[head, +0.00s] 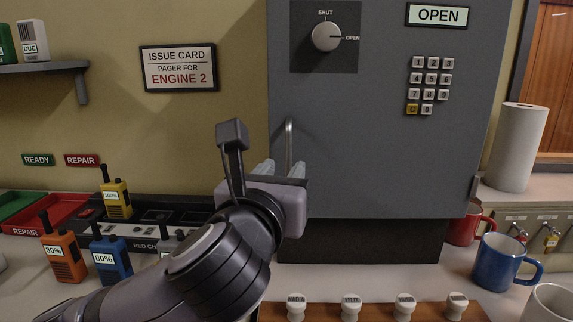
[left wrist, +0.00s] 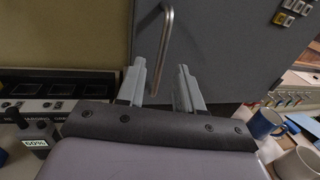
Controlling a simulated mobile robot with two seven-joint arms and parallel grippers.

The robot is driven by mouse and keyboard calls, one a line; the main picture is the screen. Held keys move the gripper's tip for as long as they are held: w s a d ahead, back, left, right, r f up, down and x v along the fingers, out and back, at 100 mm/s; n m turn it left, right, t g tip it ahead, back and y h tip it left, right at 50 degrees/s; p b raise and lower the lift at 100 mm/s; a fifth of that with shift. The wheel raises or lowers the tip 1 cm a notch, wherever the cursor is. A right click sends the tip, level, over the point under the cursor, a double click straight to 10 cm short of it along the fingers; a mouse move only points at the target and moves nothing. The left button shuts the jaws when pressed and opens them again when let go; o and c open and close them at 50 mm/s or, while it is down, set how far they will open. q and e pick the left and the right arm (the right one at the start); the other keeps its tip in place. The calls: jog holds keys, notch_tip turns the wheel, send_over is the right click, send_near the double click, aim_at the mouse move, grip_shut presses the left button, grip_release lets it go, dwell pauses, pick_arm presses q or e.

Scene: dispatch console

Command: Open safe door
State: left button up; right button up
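The grey safe door (head: 390,160) looks shut. Its upright bar handle (head: 289,140) is near the door's left edge. The handle also shows in the left wrist view (left wrist: 166,40). My left gripper (head: 281,170) is open in front of the handle's lower part. In the left wrist view its fingers (left wrist: 160,88) stand apart on either side of the handle's lower end, with no clear contact. My gripper hides that end in the head view. The round knob (head: 326,37) points to OPEN, and the display (head: 438,15) reads OPEN. My right gripper is not in view.
A keypad (head: 429,85) is on the door. Several radios, such as the orange one (head: 63,250), stand at left. A red mug (head: 465,225), a blue mug (head: 500,262) and a paper roll (head: 517,147) stand right. Labelled white knobs (head: 351,306) line the front.

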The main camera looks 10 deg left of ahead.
pick_arm(q)
jog(key=shift+w, duration=1.45)
jog(key=shift+c, duration=0.3)
grip_shut()
